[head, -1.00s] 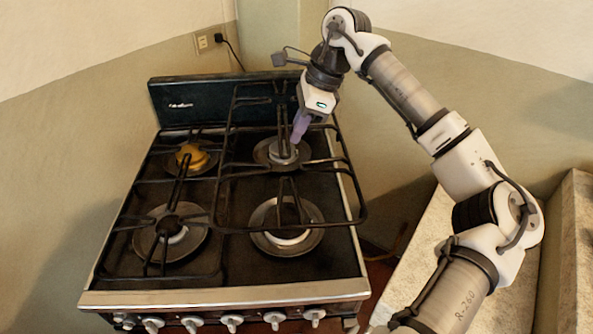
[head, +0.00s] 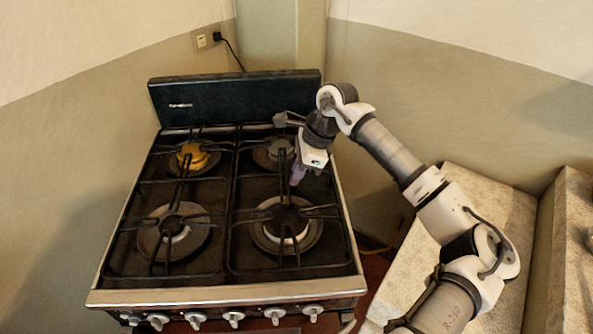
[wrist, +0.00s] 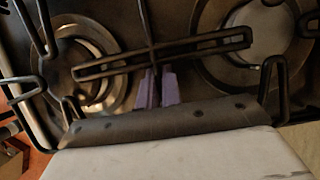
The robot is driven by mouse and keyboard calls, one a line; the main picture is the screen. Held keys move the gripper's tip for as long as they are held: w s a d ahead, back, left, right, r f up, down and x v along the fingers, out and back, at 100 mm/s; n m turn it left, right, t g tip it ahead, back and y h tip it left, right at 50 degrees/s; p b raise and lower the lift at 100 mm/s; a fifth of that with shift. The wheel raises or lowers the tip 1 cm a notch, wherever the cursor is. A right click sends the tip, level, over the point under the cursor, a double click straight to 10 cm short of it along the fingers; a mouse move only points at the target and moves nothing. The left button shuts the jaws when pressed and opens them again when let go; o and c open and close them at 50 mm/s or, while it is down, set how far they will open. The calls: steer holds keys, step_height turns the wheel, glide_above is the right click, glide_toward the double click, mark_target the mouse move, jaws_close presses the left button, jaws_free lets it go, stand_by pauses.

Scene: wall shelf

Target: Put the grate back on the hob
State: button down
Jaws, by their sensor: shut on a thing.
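The black wire grate (head: 286,213) lies level over the right-hand burners of the hob (head: 225,295), beside the grate on the left half. My gripper (head: 297,178) is at the grate's middle, between the rear and front right burners. In the wrist view, the purple fingers (wrist: 156,90) are closed on the grate's middle bar (wrist: 205,48). The grate looks in line with the hob's sides. I cannot tell whether all its feet touch the hob top. The gripper and wrist partly hide the rear right of the grate.
The left grate (head: 175,207) covers the left burners, with a yellow-brown burner cap (head: 193,156) at the rear. The dark back panel (head: 235,97) stands behind the hob. A pale stone counter (head: 475,195) lies to the right, under my arm.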

steer(key=c, duration=1.6)
jaws_free()
steer(key=b+v, duration=0.3)
steer(key=v, duration=0.7)
steer(key=shift+d+r, duration=0.1)
steer(key=shift+r, duration=0.25)
steer(key=shift+d+r, duration=0.25)
steer(key=shift+r, duration=0.4)
